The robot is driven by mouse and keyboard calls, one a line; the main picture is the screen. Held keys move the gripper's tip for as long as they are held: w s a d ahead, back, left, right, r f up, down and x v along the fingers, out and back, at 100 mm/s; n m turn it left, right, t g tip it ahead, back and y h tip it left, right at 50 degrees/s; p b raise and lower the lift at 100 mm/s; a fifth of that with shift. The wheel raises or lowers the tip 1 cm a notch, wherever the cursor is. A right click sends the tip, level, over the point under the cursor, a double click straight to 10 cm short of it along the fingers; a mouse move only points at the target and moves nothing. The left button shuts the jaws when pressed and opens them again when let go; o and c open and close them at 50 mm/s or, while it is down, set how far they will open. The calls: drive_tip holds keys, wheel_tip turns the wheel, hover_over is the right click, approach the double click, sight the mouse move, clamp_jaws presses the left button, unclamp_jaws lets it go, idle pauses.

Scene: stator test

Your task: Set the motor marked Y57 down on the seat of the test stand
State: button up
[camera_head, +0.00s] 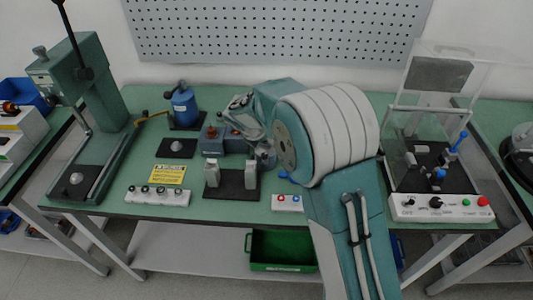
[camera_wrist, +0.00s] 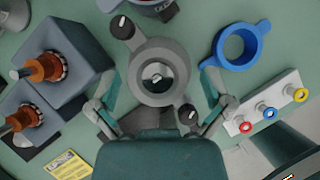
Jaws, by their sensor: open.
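My gripper (camera_wrist: 159,88) is open. In the wrist view its fingers stand on either side of a round grey part (camera_wrist: 157,50) with a bright centre and two dark knobs; I cannot tell whether they touch it. Two copper-wound, motor-like parts, one upper (camera_wrist: 47,67) and one lower (camera_wrist: 24,118), sit in dark blocks at the left. No Y57 mark is readable. In the head view my gripper (camera_head: 262,152) is beside these blocks (camera_head: 212,146). A stand with a clear raised hood (camera_head: 432,165) is at the right; I cannot tell which part is the seat.
A blue ring (camera_wrist: 241,45) and a strip with coloured sockets (camera_wrist: 268,112) lie to the right in the wrist view. In the head view, a green press (camera_head: 85,85), a blue pot (camera_head: 184,107) and a yellow card (camera_head: 166,173) are at the left. My arm hides the middle bench.

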drive_tip(key=shift+a+f, duration=0.15)
drive_tip(key=shift+a, duration=0.3)
drive_tip(key=shift+c, duration=0.9)
drive_tip(key=shift+d, duration=0.4)
drive_tip(key=c, duration=1.1)
drive_tip(key=shift+a, duration=0.1)
drive_tip(key=shift+r, duration=0.3)
wheel_tip(320, 180, up, 8)
drive_tip(key=shift+w+r, duration=0.1)
drive_tip(key=shift+r, duration=0.8)
